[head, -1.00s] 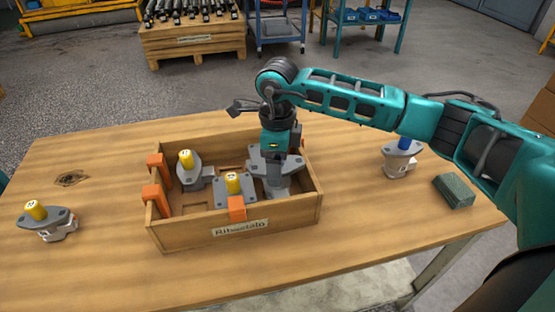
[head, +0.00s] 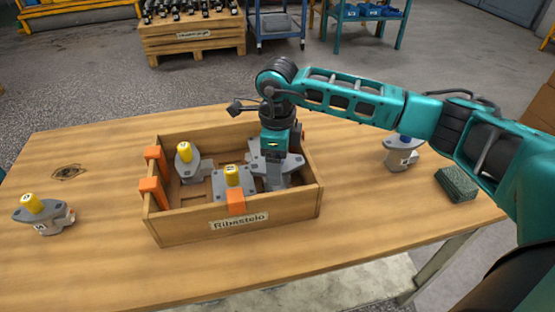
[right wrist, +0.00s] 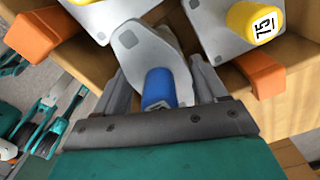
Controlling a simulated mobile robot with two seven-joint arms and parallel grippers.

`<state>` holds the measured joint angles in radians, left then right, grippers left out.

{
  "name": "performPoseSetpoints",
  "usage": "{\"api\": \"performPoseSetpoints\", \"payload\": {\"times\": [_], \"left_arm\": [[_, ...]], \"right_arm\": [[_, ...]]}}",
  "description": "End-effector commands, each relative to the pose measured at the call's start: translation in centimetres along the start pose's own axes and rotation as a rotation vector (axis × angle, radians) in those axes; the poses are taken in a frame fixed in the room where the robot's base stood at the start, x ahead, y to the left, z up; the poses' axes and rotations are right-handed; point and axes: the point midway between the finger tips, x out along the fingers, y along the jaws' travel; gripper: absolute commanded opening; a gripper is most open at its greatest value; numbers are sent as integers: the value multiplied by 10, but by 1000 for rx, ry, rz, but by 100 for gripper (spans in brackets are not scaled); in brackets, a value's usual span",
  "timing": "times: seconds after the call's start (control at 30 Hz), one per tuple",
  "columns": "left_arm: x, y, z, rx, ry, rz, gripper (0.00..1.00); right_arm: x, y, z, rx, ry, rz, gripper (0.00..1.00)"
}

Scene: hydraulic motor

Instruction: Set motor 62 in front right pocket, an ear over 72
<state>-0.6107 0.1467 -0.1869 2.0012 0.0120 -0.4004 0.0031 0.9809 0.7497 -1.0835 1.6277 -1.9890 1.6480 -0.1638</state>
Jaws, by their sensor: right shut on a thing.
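My right gripper (right wrist: 168,90) is shut on a grey motor (head: 275,166) with a blue cap (right wrist: 159,88), low inside the right part of the wooden crate (head: 283,219). The cap's number is not readable. In the right wrist view, its plate (right wrist: 138,45) reaches close to the plate of a yellow-capped motor (right wrist: 88,8); I cannot tell if they touch. Yellow-capped motors stand in the crate at front middle (head: 232,182) and back left (head: 186,160). My left gripper is not in view.
Orange clips (head: 152,191) sit on the crate's walls, one at front middle (head: 236,202). A yellow-capped motor (head: 43,214) stands at the table's far left. Another blue-capped motor (head: 402,155) and a dark green block (head: 457,184) lie right of the crate.

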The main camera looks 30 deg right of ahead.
Motion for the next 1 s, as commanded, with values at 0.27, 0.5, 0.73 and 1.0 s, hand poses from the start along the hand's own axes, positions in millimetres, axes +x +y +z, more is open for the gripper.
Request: {"api": "performPoseSetpoints", "payload": {"times": [0.27, 0.5, 0.73, 1.0], "left_arm": [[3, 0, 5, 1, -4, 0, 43], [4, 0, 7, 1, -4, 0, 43], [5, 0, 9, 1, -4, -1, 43], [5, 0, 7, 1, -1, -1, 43]], "right_arm": [[2, -1, 1, 0, -4, -2, 0], [6, -1, 1, 0, -4, -2, 0], [8, -1, 1, 0, -4, -2, 0], [9, 0, 0, 0, -2, -1, 95]]}}
